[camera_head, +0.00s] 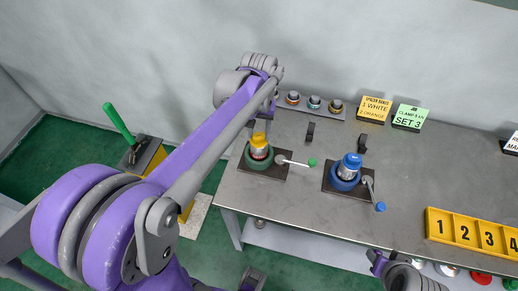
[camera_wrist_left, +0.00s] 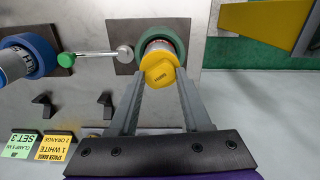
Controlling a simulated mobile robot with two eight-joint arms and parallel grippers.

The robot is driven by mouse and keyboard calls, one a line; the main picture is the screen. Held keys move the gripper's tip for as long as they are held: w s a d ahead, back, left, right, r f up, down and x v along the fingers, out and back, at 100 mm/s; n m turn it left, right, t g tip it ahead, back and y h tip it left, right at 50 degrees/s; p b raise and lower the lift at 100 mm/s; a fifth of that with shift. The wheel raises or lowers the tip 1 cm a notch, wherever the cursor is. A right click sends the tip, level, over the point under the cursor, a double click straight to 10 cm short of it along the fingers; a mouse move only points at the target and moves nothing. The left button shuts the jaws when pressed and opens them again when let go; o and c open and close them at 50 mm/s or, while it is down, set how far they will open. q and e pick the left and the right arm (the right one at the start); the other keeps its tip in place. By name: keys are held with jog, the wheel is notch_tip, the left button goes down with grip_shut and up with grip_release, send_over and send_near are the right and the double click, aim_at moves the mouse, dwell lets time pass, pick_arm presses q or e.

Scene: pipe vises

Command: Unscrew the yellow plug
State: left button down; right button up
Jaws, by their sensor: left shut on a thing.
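The yellow plug (camera_head: 259,140) sits on a metal pipe end, upright in the green round vise (camera_head: 260,161) on the table. In the left wrist view, the plug (camera_wrist_left: 158,68) is between the two grey fingers of my left gripper (camera_wrist_left: 160,78), which is shut on it. The vise's green ring (camera_wrist_left: 176,42) shows around the pipe. In the head view my left gripper (camera_head: 262,127) reaches down over the plug from above, and its fingers are small there. My right gripper is not clearly seen; only a purple and grey arm part (camera_head: 400,270) shows at the bottom.
A vise lever with a green knob (camera_head: 312,162) sticks out to the right. A blue vise (camera_head: 345,178) with a blue plug (camera_head: 352,160) stands further right. A yellow numbered tray (camera_head: 470,233) is at the right. Small black brackets (camera_head: 310,132) and sign cards (camera_head: 375,109) stand behind.

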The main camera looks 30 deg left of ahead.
pick_arm(q)
jog(key=n, duration=1.1)
jog(key=shift+n, duration=1)
jog(key=n, duration=0.6)
jog(key=shift+r, duration=0.1)
jog(key=n, duration=0.6)
jog(key=shift+n, duration=0.4)
jog(key=shift+c, duration=2.2)
grip_release()
jog(key=shift+r, duration=0.1)
